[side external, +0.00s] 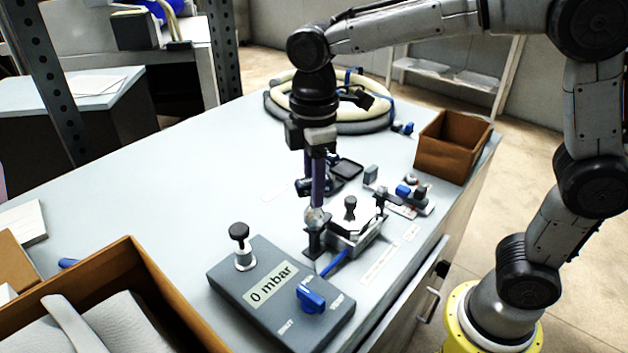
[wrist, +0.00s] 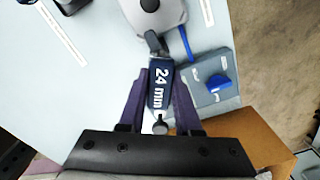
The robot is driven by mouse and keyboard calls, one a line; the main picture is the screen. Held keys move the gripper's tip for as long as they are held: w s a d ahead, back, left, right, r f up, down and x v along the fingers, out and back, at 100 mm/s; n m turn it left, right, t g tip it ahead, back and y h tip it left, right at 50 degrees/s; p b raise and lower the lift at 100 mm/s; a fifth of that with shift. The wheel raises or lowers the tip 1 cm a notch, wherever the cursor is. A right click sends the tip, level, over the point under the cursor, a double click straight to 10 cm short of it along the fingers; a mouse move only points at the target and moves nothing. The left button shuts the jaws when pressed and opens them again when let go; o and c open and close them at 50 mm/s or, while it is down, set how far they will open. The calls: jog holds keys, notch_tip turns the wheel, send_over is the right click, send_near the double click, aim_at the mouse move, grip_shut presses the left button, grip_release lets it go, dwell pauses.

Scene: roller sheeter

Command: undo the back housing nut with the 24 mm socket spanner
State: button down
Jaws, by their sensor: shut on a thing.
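My gripper (wrist: 158,92) has purple fingers closed on the 24 mm socket spanner (wrist: 160,88), whose dark blue handle carries the label "24 mm". In the wrist view the spanner's dark far end reaches the edge of the grey housing (wrist: 172,18). In the side external view my gripper (side external: 316,205) points straight down beside the housing (side external: 357,240), which has a black knob (side external: 350,203) on top. A small black bracket (side external: 314,243) stands under the fingertips. The back housing nut cannot be made out; whether the socket sits on it cannot be told.
A grey control box (side external: 280,290) reading 0 mbar, with a blue knob (side external: 311,298), stands close in front. An open brown box (side external: 135,265) is at the front left, another (side external: 452,145) at the back right. Coiled hoses (side external: 330,100) lie behind. The table's left is mostly clear.

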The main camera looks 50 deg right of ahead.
jog(key=shift+f, duration=0.55)
dwell(0.4)
